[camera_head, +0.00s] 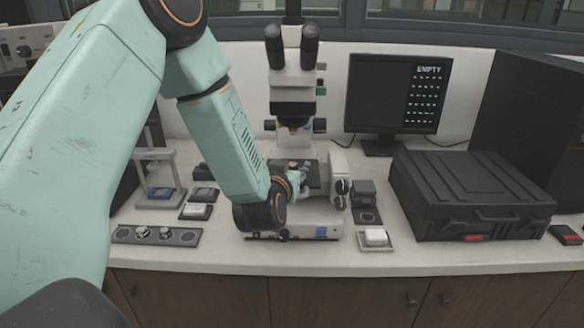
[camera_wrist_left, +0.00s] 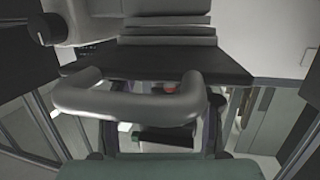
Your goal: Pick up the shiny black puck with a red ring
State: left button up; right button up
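My left arm comes in from the left, and its wrist is low in front of the microscope (camera_head: 294,75). My left gripper (camera_head: 303,175) is at the dark microscope stage (camera_head: 316,182), small and partly hidden by the wrist; I cannot tell whether it is open or shut. The left wrist view shows the dark stage plate (camera_wrist_left: 180,64) close ahead, behind a pale grey curved bar. A small red spot (camera_wrist_left: 170,90) shows beyond that bar; I cannot tell whether it belongs to the puck. No shiny black puck with a red ring can be made out clearly. My right gripper is not in view.
A large black case (camera_head: 465,190) stands on the right, with a monitor (camera_head: 398,92) reading EMPTY behind it. A pale square dish (camera_head: 376,238) sits right of the microscope. A small stand (camera_head: 155,165) and a knobbed strip (camera_head: 155,235) are on the left.

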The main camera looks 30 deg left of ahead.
pick_arm(q)
jog(key=shift+w+a+f, duration=0.15)
jog(key=shift+w+f, duration=0.1)
jog(key=shift+w, duration=0.05)
jog(key=c, duration=0.4)
jog(key=shift+s+r, duration=0.2)
jog(key=c, duration=0.5)
jog(key=shift+c, duration=0.3)
jog(key=shift+w+f, duration=0.1)
jog(key=shift+w, duration=0.05)
